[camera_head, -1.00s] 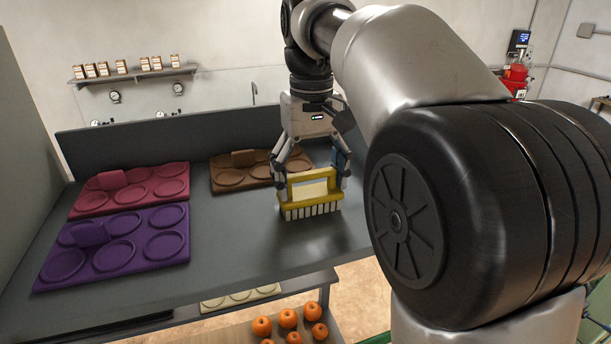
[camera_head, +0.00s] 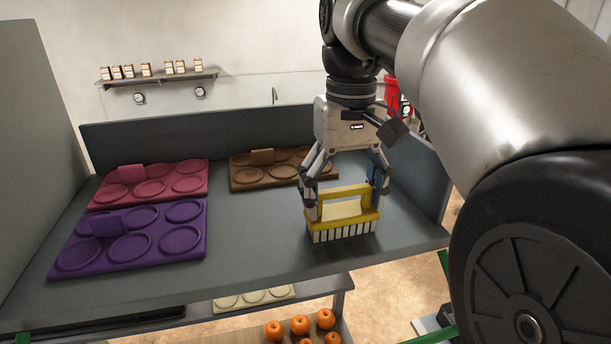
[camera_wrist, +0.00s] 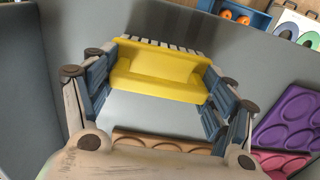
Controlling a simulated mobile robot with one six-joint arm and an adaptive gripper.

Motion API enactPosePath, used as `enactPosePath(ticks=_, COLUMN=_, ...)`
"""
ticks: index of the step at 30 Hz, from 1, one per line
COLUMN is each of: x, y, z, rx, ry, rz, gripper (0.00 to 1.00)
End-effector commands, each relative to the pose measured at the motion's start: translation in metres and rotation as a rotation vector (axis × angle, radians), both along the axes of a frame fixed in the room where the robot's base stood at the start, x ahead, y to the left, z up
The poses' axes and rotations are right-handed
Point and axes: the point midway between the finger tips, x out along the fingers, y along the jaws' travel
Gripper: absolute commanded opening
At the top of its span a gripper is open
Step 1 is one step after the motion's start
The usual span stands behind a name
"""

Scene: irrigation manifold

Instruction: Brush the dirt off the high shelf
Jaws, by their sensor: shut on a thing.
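My gripper (camera_head: 345,204) is shut on a yellow brush (camera_head: 341,226), one finger at each end of its frame. The brush is upright with its pale bristles pointing down at the grey worktop (camera_head: 265,250), near the front edge. I cannot tell whether the bristles touch the surface. The wrist view also shows the brush (camera_wrist: 158,75) between the fingers, with bristles beyond it. A narrow wall shelf (camera_head: 160,81) at the back left carries several small boxes. I make out no dirt on either surface.
Purple (camera_head: 130,240), pink (camera_head: 150,183) and brown (camera_head: 240,178) trays with round recesses lie left and behind. Panels wall the worktop's back and sides. Oranges (camera_head: 300,325) and a cream tray (camera_head: 254,297) are below. The worktop left of the brush is clear.

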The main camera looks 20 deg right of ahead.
Motion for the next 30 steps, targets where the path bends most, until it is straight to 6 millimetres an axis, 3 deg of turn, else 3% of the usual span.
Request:
enactPosePath(ticks=6, x=-0.02, y=0.0, z=-0.002, rx=0.0, ry=-0.004, rz=0.0, gripper=0.55)
enactPosePath(ticks=17, x=-0.034, y=0.0, z=-0.003, rx=0.0, ry=0.001, rz=0.0, gripper=0.55)
enactPosePath(ticks=30, x=-0.068, y=0.0, z=-0.001, rx=0.0, ry=0.0, rz=0.0, gripper=0.55)
